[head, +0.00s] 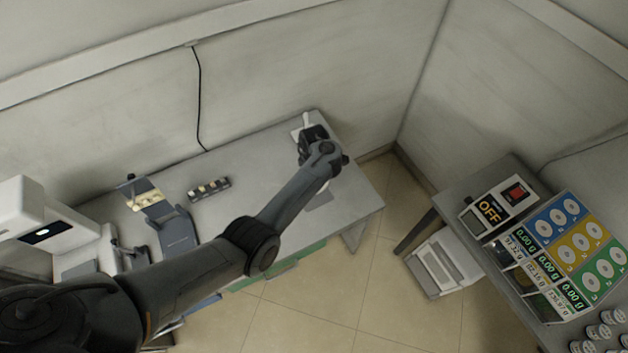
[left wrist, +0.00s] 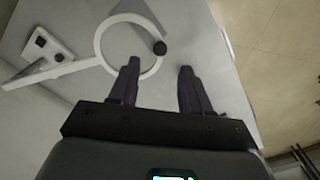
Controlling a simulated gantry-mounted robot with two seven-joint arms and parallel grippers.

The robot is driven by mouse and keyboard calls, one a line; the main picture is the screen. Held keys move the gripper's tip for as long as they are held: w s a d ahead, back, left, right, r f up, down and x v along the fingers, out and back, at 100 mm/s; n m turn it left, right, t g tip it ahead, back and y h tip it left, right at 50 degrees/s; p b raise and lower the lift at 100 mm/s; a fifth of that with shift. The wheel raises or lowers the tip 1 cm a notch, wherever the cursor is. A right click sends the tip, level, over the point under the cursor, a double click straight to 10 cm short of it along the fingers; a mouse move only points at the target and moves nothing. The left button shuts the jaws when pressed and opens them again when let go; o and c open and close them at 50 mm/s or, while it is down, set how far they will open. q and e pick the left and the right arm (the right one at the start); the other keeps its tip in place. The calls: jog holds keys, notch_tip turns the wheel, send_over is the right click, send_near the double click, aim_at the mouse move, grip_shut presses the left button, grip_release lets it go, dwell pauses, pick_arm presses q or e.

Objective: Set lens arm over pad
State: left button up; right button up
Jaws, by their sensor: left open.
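The lens arm is a white ring on a straight bar; the ring (left wrist: 97,45) shows in the left wrist view with a black knob (left wrist: 159,47) on its rim. Its bar runs left toward a small white base (left wrist: 47,45). In the head view the white stand (head: 307,121) is at the table's far right corner, mostly hidden by my gripper. My left gripper (left wrist: 158,82) is open and empty; one finger overlaps the ring's near edge in the picture, and contact cannot be told. A darker grey patch (head: 319,199), possibly the pad, lies on the table. My right gripper is not in view.
On the grey table (head: 258,165) are a small rack with several pieces (head: 209,189), a blue-grey stand (head: 176,230) and a white instrument (head: 40,225). Walls close the back.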

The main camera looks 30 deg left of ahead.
pick_arm(q)
jog(key=shift+r+p, duration=0.55)
jog(key=shift+r, duration=1.65)
jog(key=s+a+f+g, duration=0.2)
jog(key=s+f+g, duration=0.1)
jog(key=s+f, duration=1.05)
jog(key=s+m+p, duration=0.1)
jog(key=s+m, duration=0.6)
jog(key=s, duration=1.3)
jog(key=w+d+r+m+t, duration=0.1)
jog(key=d+r+m+t, duration=0.2)
jog(key=r+m, duration=0.5)
jog(key=w+d+r+m+t, duration=0.1)
jog(key=d+r+m+t, duration=0.2)
jog(key=r, duration=1.1)
jog(key=d+m, duration=0.3)
jog(key=m, duration=0.1)
jog(key=shift+w+r+m+t+p, duration=0.2)
jog(key=shift+w+m+t+p, duration=0.1)
jog(key=shift+m+p, duration=0.1)
